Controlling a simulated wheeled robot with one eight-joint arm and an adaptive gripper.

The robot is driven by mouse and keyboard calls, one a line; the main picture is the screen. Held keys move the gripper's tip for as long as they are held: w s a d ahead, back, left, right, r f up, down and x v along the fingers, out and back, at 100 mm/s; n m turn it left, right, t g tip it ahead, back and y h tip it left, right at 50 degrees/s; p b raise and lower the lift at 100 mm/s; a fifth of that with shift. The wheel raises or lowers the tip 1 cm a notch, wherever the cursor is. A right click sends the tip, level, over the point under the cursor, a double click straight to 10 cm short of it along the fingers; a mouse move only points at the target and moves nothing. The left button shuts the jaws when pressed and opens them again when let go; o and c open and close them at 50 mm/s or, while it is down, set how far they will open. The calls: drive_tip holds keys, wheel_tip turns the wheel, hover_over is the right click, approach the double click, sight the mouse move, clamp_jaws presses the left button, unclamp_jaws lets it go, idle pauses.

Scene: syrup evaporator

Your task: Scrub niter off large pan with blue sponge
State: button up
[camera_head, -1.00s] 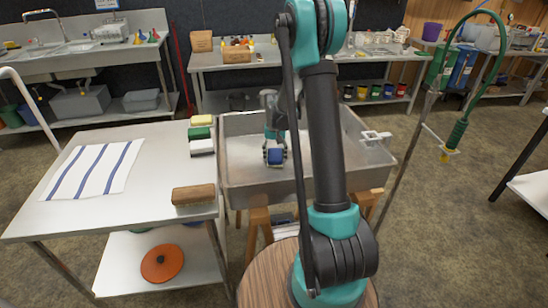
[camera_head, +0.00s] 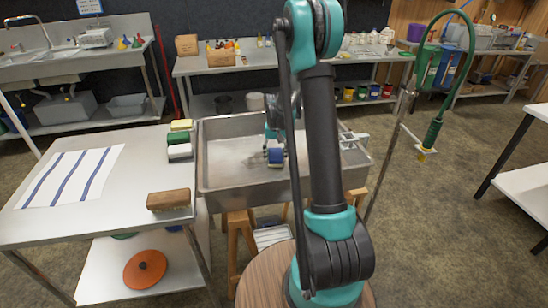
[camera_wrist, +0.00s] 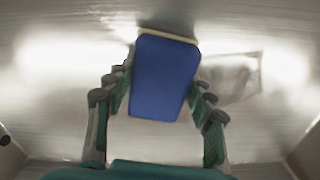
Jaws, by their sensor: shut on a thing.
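The large pan (camera_head: 228,199) is a wide, shallow grey metal tray on wooden legs in the middle of the head view. My gripper (camera_head: 274,153) is inside it, pointing down, with the arm partly covering the pan's right half. It is shut on the blue sponge (camera_head: 275,157). In the wrist view the blue sponge (camera_wrist: 165,78) sits between both fingers, with a pale layer along its far edge. It is low over the pan floor (camera_wrist: 60,105); I cannot tell if it touches. A dull grey-brown patch (camera_wrist: 228,77) lies on the floor right of the sponge.
A metal table (camera_head: 100,215) stands left of the pan with a striped cloth (camera_head: 70,177), a brown brush-like block (camera_head: 168,199) and yellow, green and white sponges (camera_head: 180,139). A hose stand (camera_head: 395,150) rises on the right. Open floor (camera_head: 440,230) lies right of the pan.

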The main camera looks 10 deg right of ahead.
wheel_tip(320, 180, up, 3)
drive_tip(key=shift+a+f, duration=0.1)
drive_tip(key=shift+a, duration=0.05)
drive_tip(key=shift+r, duration=2.7)
drive_tip(key=shift+w, duration=0.1)
